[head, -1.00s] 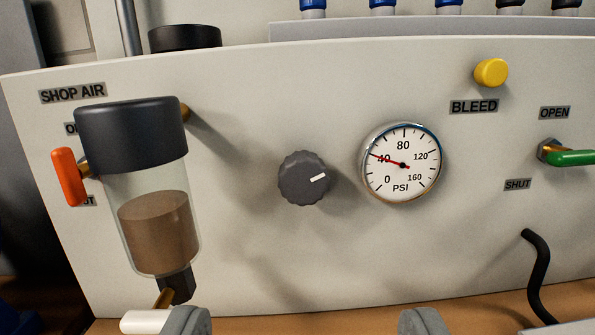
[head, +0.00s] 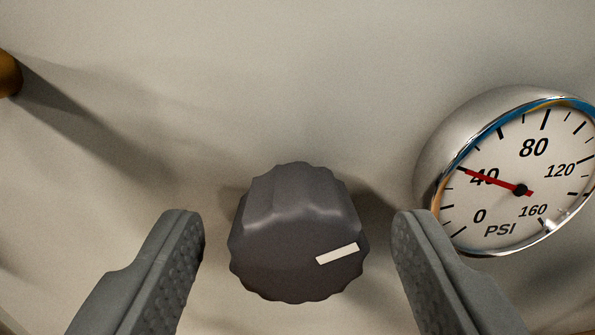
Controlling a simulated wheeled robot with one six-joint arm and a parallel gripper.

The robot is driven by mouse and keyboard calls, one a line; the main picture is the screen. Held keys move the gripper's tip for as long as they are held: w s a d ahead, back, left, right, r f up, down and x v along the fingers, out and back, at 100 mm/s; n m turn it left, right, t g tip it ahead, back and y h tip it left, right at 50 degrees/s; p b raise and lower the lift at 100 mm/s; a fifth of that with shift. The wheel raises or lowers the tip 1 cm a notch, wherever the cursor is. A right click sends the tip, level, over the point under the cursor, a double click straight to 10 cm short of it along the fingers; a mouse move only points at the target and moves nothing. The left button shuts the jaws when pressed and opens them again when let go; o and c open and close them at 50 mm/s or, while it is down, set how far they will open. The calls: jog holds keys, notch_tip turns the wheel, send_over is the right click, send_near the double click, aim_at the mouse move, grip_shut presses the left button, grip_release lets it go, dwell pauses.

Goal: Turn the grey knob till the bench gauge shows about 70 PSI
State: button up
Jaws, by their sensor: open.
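The grey knob (head: 290,250) is a dark, fluted dial on the pale panel, at the lower middle of the view. Its white mark points right and slightly up. My gripper (head: 298,218) is open, with one finger on each side of the knob and a visible gap on both sides. The bench gauge (head: 520,175) is a round white dial with a chrome rim at the right, partly cut off by the frame edge. Its red needle points at about 40 PSI.
The pale panel (head: 290,80) is bare above the knob. A brass fitting (head: 8,74) shows at the left edge. The gauge's chrome housing stands out from the panel close to my right finger.

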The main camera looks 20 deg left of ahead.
jog(key=shift+x, duration=0.8)
jog(key=c, duration=1)
jog(key=shift+m, duration=0.4)
jog(key=m, duration=0.4)
jog(key=shift+m, duration=0.3)
jog(key=m, duration=0.4)
